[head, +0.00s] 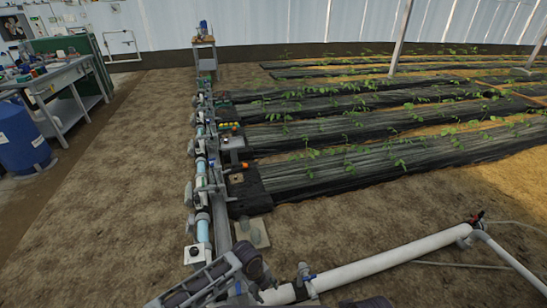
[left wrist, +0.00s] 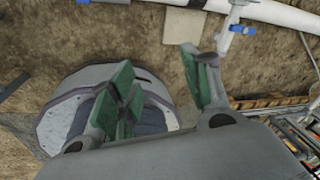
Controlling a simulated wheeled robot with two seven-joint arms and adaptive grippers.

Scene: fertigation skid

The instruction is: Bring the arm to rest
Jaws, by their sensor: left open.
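My left arm and gripper (head: 215,283) show at the bottom of the head view, low and left of the middle, in front of the near end of the pipe line. In the left wrist view the gripper (left wrist: 162,82) has its green-padded fingers spread apart. Nothing is held between them, and bare soil shows in the gap. My right gripper is in neither view.
A white pipe (head: 375,260) with blue-handled valves runs close beside my left gripper. The fertigation line (head: 203,180) stretches away ahead. Planted beds (head: 360,130) lie to the right. A grey workbench (head: 62,80) and blue barrel (head: 22,140) stand left. Soil between is clear.

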